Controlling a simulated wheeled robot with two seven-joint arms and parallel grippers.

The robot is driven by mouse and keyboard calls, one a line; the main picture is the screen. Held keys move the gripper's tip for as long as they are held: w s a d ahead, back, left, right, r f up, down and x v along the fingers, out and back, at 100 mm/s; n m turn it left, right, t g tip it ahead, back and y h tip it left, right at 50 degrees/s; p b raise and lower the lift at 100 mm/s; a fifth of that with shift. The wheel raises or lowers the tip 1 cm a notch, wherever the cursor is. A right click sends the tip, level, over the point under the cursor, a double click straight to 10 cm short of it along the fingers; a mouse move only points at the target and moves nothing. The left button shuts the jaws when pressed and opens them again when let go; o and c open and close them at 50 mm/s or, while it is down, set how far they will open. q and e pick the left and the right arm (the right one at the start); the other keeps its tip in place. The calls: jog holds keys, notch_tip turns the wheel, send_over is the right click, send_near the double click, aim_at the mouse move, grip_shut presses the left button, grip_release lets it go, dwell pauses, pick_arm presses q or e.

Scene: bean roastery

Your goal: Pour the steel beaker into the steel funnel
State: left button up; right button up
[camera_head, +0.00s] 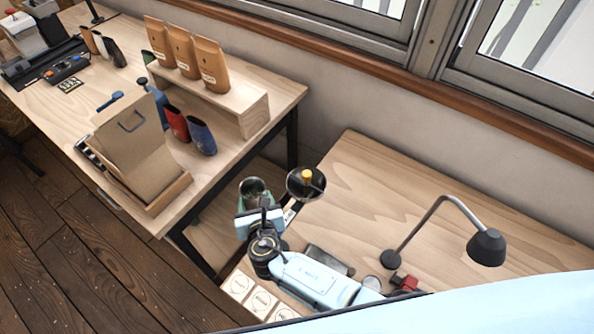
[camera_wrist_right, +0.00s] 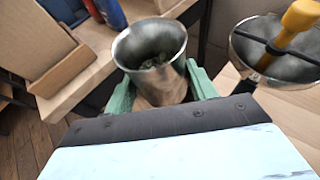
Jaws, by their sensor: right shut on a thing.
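The steel beaker (camera_wrist_right: 150,68) is in my right gripper (camera_wrist_right: 163,90), its open mouth up and greenish beans inside, in the right wrist view. In the head view the beaker (camera_head: 252,186) shows just left of the funnel, with my right gripper (camera_head: 256,205) shut on it. The steel funnel (camera_head: 299,190) stands at the left edge of the right table. My left gripper is not in view.
The right table (camera_head: 400,195) is mostly clear behind the funnel. A black desk lamp (camera_head: 487,247) stands at its right. Round-marked cards (camera_head: 250,295) lie near my right arm. The left table (camera_head: 215,150) holds a cardboard box (camera_head: 130,145), pouches and a wooden riser (camera_head: 240,105).

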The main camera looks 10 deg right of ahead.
jog(key=shift+s+r, duration=0.1)
jog(key=shift+s, duration=0.1)
jog(key=shift+d+r+m, duration=0.1)
jog(key=shift+d+m, duration=0.15)
jog(key=shift+m, duration=0.05)
jog(key=shift+d+r+m+y, duration=0.1)
jog(key=shift+d+m+y, duration=0.15)
jog(key=shift+m+y, duration=0.05)
jog(key=shift+w+d+r+m+y, duration=0.1)
jog(key=shift+d+r+m+y, duration=0.15)
jog(key=shift+d+m+y, duration=0.2)
jog(key=d+r+m+y+b, duration=0.1)
jog(key=m, duration=0.1)
jog(key=d+r+m+t+y+b, duration=0.1)
jog(key=r+m+y, duration=0.1)
jog(key=m, duration=0.1)
jog(key=d+r+m+y+b, duration=0.1)
jog(key=r+m+b, duration=0.1)
jog(key=m, duration=0.1)
jog(key=shift+t+y, duration=0.25)
jog(key=shift+t, duration=0.05)
dwell(0.6)
